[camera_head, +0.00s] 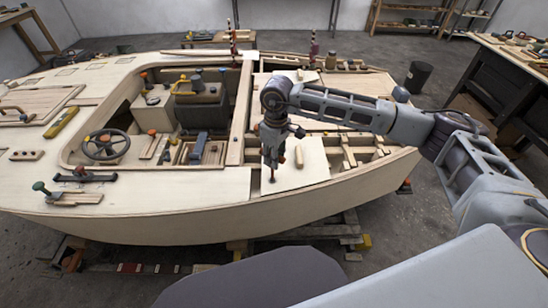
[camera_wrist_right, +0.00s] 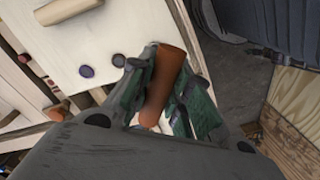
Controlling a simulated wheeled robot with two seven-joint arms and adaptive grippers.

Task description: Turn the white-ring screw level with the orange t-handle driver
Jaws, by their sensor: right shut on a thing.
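My right gripper (camera_head: 272,150) is above the pale plywood panel (camera_head: 312,172) at the right side of the hull. In the right wrist view its green fingers (camera_wrist_right: 160,95) are shut on the orange handle of the t-handle driver (camera_wrist_right: 165,78). In the head view a thin brown shaft (camera_head: 272,176) points down from the gripper to the panel; I cannot tell whether its tip touches. Two dark round heads, one purplish (camera_wrist_right: 86,71) and one darker (camera_wrist_right: 118,60), sit in the panel beside the handle. I cannot make out a white ring. My left gripper is out of view.
Open framing (camera_head: 350,150) lies right of the panel. A steering wheel (camera_head: 106,145) and a dark console (camera_head: 203,103) are in the cockpit at left. The deck's front left holds a green-knobbed clamp (camera_head: 41,187).

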